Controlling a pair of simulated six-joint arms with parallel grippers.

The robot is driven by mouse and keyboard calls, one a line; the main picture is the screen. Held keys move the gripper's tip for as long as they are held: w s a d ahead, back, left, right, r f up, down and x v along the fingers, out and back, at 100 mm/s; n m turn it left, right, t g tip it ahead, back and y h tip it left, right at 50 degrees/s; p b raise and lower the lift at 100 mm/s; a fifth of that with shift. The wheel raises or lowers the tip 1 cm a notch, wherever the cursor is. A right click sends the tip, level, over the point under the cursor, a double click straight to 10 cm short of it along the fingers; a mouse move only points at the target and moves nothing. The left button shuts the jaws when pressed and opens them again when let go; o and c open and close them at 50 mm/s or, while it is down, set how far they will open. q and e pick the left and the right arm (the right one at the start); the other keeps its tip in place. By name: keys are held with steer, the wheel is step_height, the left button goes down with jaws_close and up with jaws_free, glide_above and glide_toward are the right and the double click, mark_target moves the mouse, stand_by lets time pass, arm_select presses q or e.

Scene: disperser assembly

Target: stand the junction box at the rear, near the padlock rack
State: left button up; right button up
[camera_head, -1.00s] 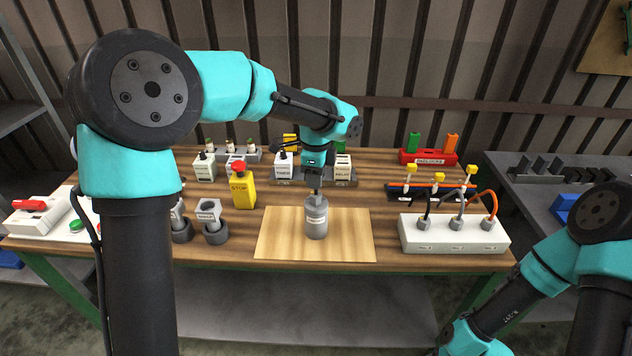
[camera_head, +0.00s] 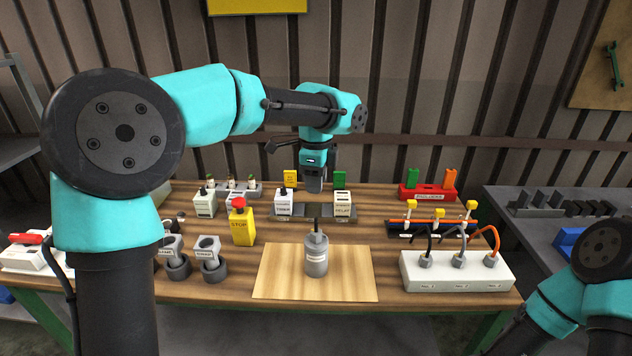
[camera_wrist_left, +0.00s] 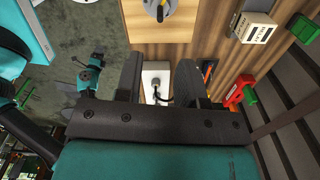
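No label reading junction box is legible. The likely candidate is a white box (camera_head: 457,272) with grey plugs and looped cables at the table's front right; it also shows beyond my fingers in the left wrist view (camera_wrist_left: 156,70). The red padlock rack (camera_head: 428,193) holds green and orange padlocks at the back right; it shows in the left wrist view (camera_wrist_left: 240,92). My left gripper (camera_head: 314,186) hangs above the table; its fingers are apart and empty in the left wrist view (camera_wrist_left: 160,85). My right arm's end shows small in the left wrist view (camera_wrist_left: 97,52); its fingers are unclear.
A grey labelled cylinder (camera_head: 316,262) with a dark stem stands on a wooden board (camera_head: 275,275). A cable rack (camera_head: 432,228) lies between white box and padlock rack. White modules (camera_head: 284,205) and a yellow stop box (camera_head: 242,225) stand left. Bare wood lies right of the padlock rack.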

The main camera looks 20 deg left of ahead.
arm_select(q)
steer(key=shift+o, duration=0.4)
steer(key=o, duration=1.1)
